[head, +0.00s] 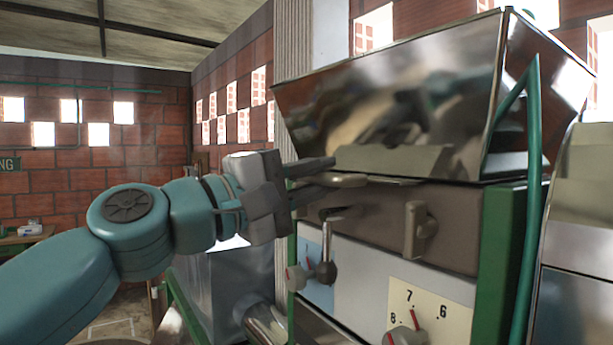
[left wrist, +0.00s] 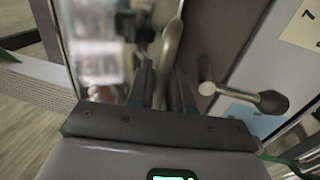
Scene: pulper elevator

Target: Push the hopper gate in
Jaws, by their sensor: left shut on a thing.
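The hopper (head: 400,95) is a shiny metal bin on top of the machine. The hopper gate shows as a tan rounded handle (head: 348,180) at the slot under the hopper's lower edge. Its plate is mostly hidden, so how far it sticks out is hard to tell. My left gripper (head: 322,176) reaches in from the left, its fingers shut on the handle. In the left wrist view my left gripper (left wrist: 164,78) has the curved handle (left wrist: 171,45) between its fingertips. My right gripper is not in view.
Below the gate are a dark-knobbed lever (head: 326,270), a tan latch-like handle (head: 417,230) and a numbered dial (head: 404,336). A green post and pipe (head: 530,180) stand at the right. The lever also shows close beside my fingers in the left wrist view (left wrist: 270,102).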

